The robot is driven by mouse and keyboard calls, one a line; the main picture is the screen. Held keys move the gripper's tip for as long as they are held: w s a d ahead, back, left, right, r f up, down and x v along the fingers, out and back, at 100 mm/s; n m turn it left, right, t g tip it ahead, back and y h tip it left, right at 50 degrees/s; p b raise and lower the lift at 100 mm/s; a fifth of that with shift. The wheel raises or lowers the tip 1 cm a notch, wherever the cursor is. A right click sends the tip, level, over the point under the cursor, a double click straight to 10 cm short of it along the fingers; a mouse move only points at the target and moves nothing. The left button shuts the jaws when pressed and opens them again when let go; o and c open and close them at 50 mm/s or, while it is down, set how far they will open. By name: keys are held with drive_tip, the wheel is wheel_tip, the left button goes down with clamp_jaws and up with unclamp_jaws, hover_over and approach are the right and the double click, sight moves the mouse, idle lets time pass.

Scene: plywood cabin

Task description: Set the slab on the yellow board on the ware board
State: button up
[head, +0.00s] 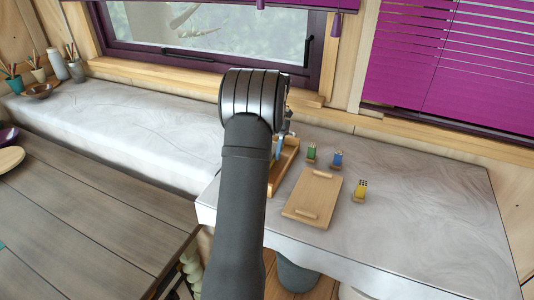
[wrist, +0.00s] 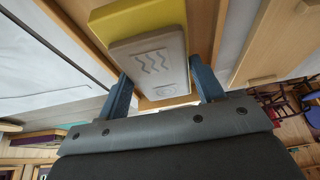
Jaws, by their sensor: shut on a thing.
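The slab (wrist: 150,65) is a grey-beige rounded block with wavy lines pressed into its face. My gripper (wrist: 163,84) is shut on it, with one blue-grey finger at each side. The yellow board (wrist: 138,18) shows just beyond the slab; I cannot tell whether the two touch. Both are over a wooden tray (head: 288,160), partly hidden behind my arm in the head view. The ware board (head: 312,198), pale wood with two raised strips, lies to the right of the tray; it also shows at the right in the wrist view (wrist: 265,45).
A green block (head: 311,152), a blue block (head: 337,158) and a yellow block (head: 361,188) stand behind and right of the ware board. The grey counter (head: 430,200) is clear farther right. Pots with pencils (head: 38,70) stand at the far left, and a window rises behind.

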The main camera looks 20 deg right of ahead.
drive_tip(key=shift+f, duration=0.85)
drive_tip(key=shift+f, duration=0.1)
drive_tip(key=o, duration=1.2)
drive_tip(key=v, duration=1.2)
